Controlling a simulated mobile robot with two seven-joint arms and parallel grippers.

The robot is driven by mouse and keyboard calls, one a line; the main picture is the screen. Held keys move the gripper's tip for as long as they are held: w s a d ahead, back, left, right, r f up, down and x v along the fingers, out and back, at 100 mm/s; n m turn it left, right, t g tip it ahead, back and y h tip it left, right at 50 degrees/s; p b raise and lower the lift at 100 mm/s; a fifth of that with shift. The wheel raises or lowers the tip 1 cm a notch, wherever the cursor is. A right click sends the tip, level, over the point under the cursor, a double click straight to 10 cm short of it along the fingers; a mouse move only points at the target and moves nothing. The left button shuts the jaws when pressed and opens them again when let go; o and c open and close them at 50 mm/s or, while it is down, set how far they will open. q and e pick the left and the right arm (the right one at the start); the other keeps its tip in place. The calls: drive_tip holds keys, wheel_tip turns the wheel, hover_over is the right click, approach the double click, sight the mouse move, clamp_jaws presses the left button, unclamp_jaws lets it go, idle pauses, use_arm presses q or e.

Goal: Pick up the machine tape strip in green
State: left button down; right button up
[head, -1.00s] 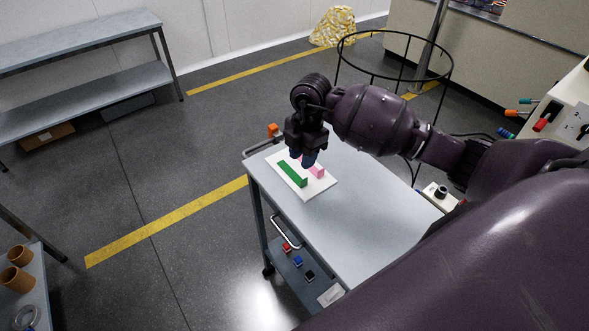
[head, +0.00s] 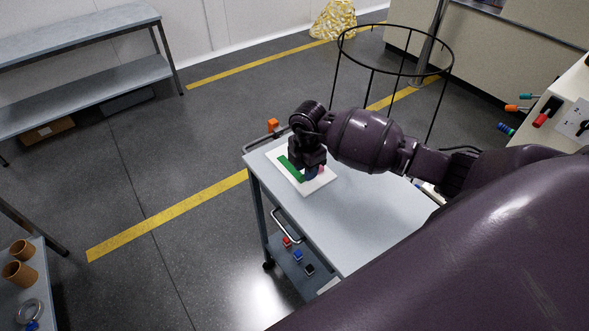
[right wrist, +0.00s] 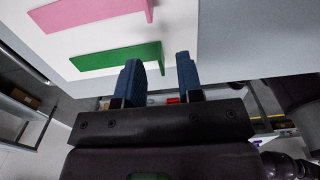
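The green tape strip (head: 290,168) lies on a white board (head: 322,183) on the cart top. In the right wrist view the green strip (right wrist: 112,58) runs flat to a short raised end tab. A pink strip (right wrist: 92,15) lies beside it, also with a raised end; a bit of it (head: 321,170) shows in the head view. My right gripper (head: 312,173) is low over the board and hides part of both strips. In the right wrist view its two blue fingers (right wrist: 158,68) are apart, with the green end tab between their tips. My left gripper is not in view.
The grey cart top (head: 375,215) is bare to the right of the board. An orange piece (head: 272,125) sits at the cart's back corner by the handle rail. A black wire ring stand (head: 396,75) stands behind my right arm.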

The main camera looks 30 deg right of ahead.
drive_tip(key=shift+f, duration=0.7)
drive_tip(key=shift+c, duration=0.3)
clamp_jaws()
drive_tip(key=shift+r, duration=0.15)
wheel_tip(320, 180, up, 20)
drive_tip(key=shift+b, duration=0.4)
